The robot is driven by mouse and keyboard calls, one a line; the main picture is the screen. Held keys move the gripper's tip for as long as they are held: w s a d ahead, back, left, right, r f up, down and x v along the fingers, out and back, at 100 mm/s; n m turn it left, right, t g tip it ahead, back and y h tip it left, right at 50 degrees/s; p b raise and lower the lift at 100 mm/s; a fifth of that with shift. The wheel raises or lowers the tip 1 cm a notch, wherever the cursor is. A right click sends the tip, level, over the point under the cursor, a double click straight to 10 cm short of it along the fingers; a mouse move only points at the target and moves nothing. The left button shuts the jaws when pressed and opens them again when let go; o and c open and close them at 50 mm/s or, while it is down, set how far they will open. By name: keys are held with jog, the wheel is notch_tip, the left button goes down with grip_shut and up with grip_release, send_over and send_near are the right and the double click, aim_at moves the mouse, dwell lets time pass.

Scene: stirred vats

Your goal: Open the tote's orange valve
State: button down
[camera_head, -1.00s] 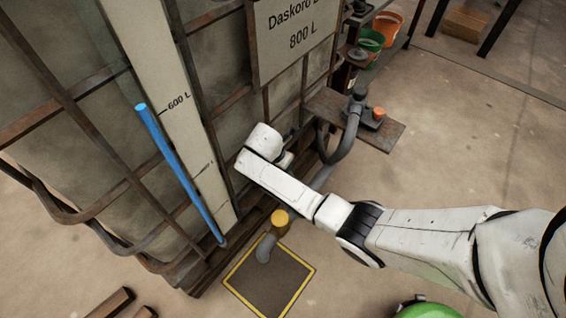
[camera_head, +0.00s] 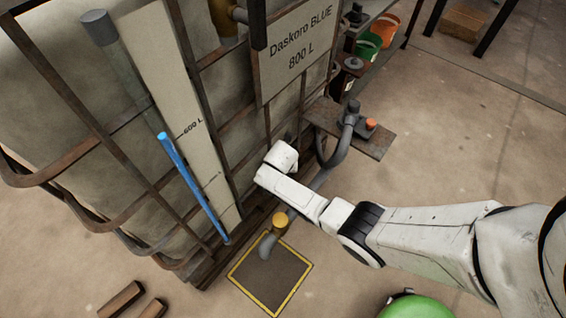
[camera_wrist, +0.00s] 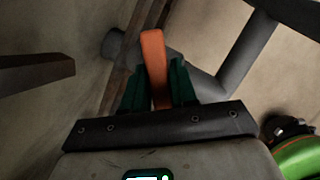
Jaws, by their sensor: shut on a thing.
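The orange valve handle (camera_wrist: 155,68) stands between the fingers of my gripper (camera_wrist: 160,88) in the wrist view. The dark green fingers are shut on it from both sides. A grey pipe (camera_wrist: 245,55) runs behind the handle. In the head view, the tote (camera_head: 110,150) is a large caged tank with a sign (camera_head: 295,50) reading "Daskoro BLUE 800 L". My arm reaches to the tote's lower front, and its own links hide the gripper and the handle there.
A grey hose (camera_head: 340,150) leads to a small shelf (camera_head: 365,140) with an orange button. Buckets (camera_head: 368,42) stand at the back. Open floor (camera_head: 480,130) lies to the right.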

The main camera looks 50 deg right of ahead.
jog(key=n+t+y+p, duration=0.1)
jog(key=n+p, duration=0.2)
jog(key=n, duration=0.1)
jog(key=shift+r+n, duration=0.15)
jog(key=shift+n, duration=0.15)
jog(key=shift+n+y+p, duration=0.7)
jog(key=shift+n+p, duration=0.1)
jog(key=shift+n, duration=0.8)
jog(key=shift+f+t, duration=0.25)
jog(key=shift+t, duration=0.05)
jog(key=c, duration=1)
grip_release()
jog(key=shift+r, duration=0.15)
jog(key=shift+s+r+p, duration=0.2)
jog(key=shift+r+p, duration=0.35)
jog(key=shift+p, duration=0.15)
jog(key=p+v, duration=0.8)
jog(key=v, duration=0.1)
jog(key=shift+s+r, duration=0.15)
jog(key=shift+r, duration=0.05)
